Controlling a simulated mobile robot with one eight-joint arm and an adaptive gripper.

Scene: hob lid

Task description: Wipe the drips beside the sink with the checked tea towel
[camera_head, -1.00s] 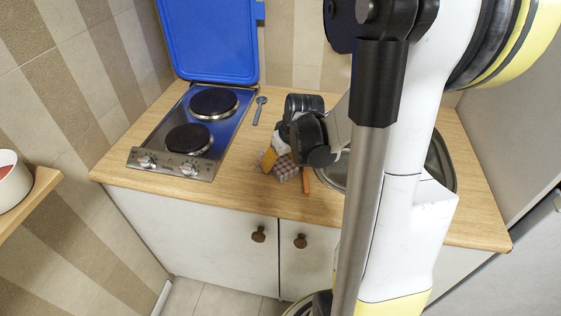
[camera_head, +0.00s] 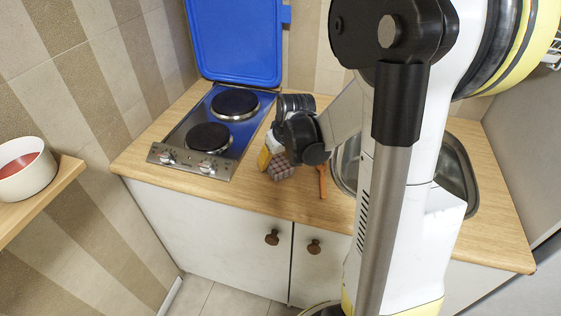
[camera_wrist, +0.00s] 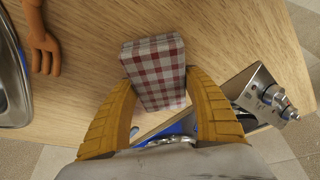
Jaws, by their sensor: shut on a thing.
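The checked tea towel (camera_wrist: 158,75) is a red, white and grey folded block between the two yellow fingers of my gripper (camera_wrist: 160,84) in the wrist view. The fingers are shut on its sides. In the head view the towel (camera_head: 281,169) is low at the worktop, between the hob and the sink, below my gripper (camera_head: 271,158). I cannot tell whether it touches the wood. The sink (camera_head: 468,168) is at the right, partly hidden by my arm. Its rim (camera_wrist: 20,60) shows at the left of the wrist view. I can make out no drips.
The worktop's front strip (camera_head: 260,197) is clear.

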